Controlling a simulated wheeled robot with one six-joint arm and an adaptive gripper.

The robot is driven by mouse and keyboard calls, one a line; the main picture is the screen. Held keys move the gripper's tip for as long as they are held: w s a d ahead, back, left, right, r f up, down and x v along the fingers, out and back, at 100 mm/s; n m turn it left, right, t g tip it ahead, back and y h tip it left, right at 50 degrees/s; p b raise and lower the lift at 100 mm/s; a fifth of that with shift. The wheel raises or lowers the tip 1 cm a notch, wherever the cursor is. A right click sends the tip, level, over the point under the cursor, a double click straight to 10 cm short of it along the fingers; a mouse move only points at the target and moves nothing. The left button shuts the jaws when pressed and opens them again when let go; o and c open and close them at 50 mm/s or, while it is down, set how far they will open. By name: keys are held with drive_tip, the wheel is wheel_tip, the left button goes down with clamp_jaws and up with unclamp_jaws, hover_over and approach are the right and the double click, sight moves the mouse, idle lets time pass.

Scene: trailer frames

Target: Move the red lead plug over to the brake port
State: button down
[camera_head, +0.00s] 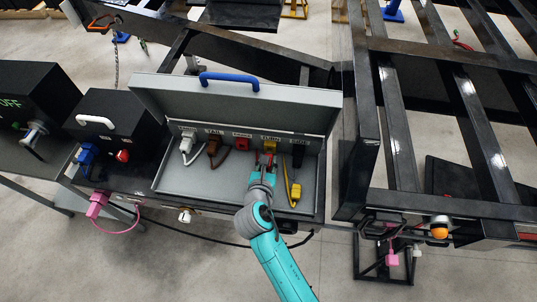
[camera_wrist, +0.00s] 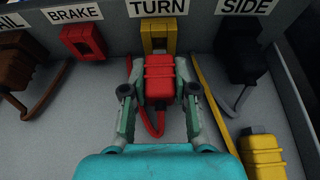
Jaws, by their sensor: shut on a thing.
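My gripper (camera_wrist: 160,95) is shut on the red lead plug (camera_wrist: 160,78), with a finger on each side of it. The plug stands directly in front of the yellow port under the TURN label (camera_wrist: 157,36). I cannot tell whether it is seated in that port or just apart from it. Its red lead loops down between my fingers. The red brake port (camera_wrist: 83,43), under the BRAKE label, is to the left and looks empty. In the head view my gripper (camera_head: 263,170) is inside the grey box, and the brake port (camera_head: 242,145) is up and left of it.
A yellow plug (camera_wrist: 262,155) lies on the box floor (camera_wrist: 50,145) at right, its lead rising beside my right finger. A brown plug (camera_head: 214,145) and a white plug (camera_head: 187,142) sit left of the brake port. The black SIDE plug (camera_wrist: 238,52) is at right.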

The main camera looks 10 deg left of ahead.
sight(267, 169)
drive_tip(key=shift+s, duration=1.9)
drive_tip(key=shift+a, duration=0.1)
drive_tip(key=shift+a, duration=0.45)
drive_tip(key=a, duration=0.8)
drive_tip(key=shift+w+a, duration=0.1)
drive_tip(key=shift+w, duration=0.05)
drive_tip(key=w, duration=0.3)
drive_tip(key=shift+w, duration=0.85)
drive_tip(key=shift+w+d, duration=0.2)
drive_tip(key=shift+w, duration=0.4)
